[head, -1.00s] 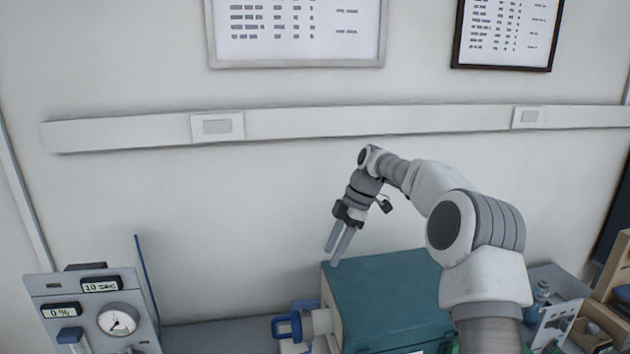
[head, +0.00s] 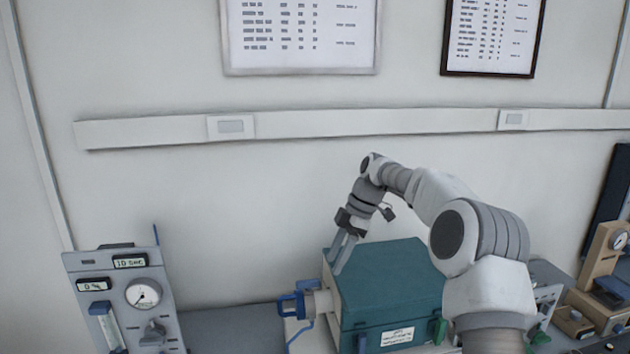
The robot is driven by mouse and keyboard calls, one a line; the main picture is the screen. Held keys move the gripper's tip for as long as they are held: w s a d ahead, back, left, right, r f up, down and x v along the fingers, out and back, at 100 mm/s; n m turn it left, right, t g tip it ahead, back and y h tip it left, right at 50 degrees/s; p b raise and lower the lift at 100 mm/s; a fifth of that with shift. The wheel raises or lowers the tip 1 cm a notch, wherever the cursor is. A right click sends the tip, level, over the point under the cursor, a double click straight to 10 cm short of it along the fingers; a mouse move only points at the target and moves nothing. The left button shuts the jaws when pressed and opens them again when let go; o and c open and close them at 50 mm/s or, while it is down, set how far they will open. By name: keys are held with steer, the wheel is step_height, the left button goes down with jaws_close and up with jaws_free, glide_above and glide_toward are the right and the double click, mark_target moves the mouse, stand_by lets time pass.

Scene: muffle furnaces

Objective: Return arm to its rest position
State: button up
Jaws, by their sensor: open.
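My gripper (head: 341,255) points downward at the end of my raised, bent arm in the head view. Its two fingers are seen nearly edge-on with a narrow gap, and nothing shows between them. The fingertips overlap the upper left edge of a teal box-shaped furnace (head: 388,285) in the picture. I cannot tell whether they touch it or hang behind or above it. My arm covers the furnace's right end.
A grey control panel (head: 130,300) with a gauge and displays stands at left. A blue-handled fitting (head: 292,305) sits at the furnace's left side. Wooden racks (head: 598,300) stand at right. Bare bench (head: 225,325) shows between panel and furnace. The wall above holds framed charts (head: 300,35).

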steer(key=s+d+r+m+t+h+b, duration=0.2)
steer(key=s+r+m, duration=0.25)
steer(key=s, duration=0.55)
steer(key=s+d+r+m+t+h+b, duration=0.2)
steer(key=s+r+m, duration=0.3)
steer(key=s, duration=0.5)
steer(key=s+d+f+m+t+b, duration=0.1)
steer(key=s+f+m, duration=0.3)
steer(key=s, duration=0.5)
steer(key=s+d+f+m+t+b, duration=0.1)
steer(key=s+d+f+m+b, duration=0.1)
steer(key=s+m, duration=0.5)
step_height(320, 180, down, 2)
steer(key=shift+s+d+f+t, duration=0.25)
steer(key=shift+s+d, duration=0.55)
steer(key=shift+s, duration=0.45)
